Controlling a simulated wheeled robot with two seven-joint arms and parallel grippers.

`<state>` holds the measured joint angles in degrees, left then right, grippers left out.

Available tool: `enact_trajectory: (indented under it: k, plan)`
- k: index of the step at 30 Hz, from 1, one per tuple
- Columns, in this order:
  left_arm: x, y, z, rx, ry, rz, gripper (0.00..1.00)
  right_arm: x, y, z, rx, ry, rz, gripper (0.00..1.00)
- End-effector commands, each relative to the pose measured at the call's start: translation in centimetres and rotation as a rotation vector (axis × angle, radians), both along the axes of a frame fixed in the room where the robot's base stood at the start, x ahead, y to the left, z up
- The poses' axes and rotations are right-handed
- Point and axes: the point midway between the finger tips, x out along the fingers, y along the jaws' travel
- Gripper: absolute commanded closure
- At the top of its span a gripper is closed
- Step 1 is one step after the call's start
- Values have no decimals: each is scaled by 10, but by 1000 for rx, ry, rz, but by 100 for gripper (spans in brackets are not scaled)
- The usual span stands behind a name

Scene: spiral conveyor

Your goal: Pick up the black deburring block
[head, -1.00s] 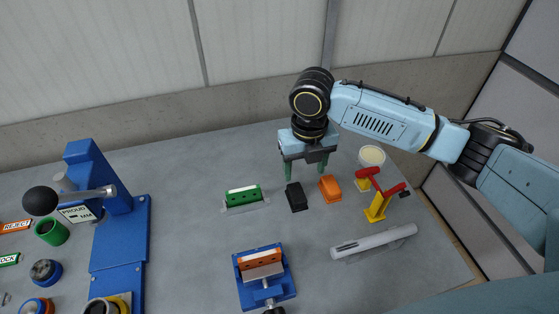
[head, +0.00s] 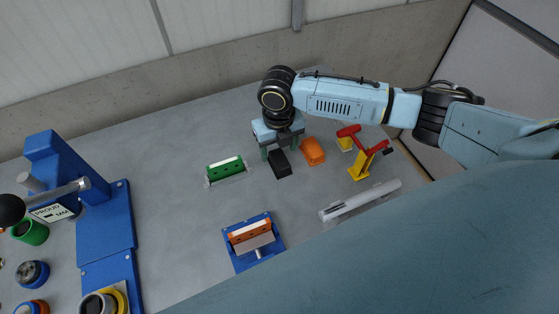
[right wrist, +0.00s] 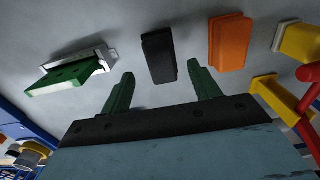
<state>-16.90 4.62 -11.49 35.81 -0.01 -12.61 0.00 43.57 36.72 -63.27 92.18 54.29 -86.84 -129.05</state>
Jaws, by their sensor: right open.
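The black deburring block (head: 280,167) lies on the grey table between a green-and-white block and an orange block. My right gripper (head: 279,149) is open just above and behind it in the head view, its two green fingers pointing down. In the right wrist view, the black block (right wrist: 159,56) lies beyond the fingertips, roughly centred between the open fingers (right wrist: 160,75). Nothing is between the fingers, and I see no contact with the block. My left gripper is not in view.
Close by are the orange block (head: 313,151), the green-and-white block (head: 226,170) in a holder, and a yellow stand with a red top (head: 361,168). A blue press (head: 105,225) stands left.

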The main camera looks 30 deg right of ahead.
Motion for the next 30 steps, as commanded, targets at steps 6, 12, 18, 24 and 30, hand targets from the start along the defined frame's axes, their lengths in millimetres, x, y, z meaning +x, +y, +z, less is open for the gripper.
enact_trajectory:
  k: [6,12,18,24,30]
  plan:
    - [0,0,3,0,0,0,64,-3,-2,-30,-2,1,0,38]
    - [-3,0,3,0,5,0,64,-3,-1,-34,-1,-1,1,38]
    - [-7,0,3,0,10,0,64,-3,-1,-33,-1,0,1,53]
    - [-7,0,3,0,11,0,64,-2,-2,-33,-1,0,1,79]
    - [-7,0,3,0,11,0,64,-2,-2,-33,-1,-1,0,88]
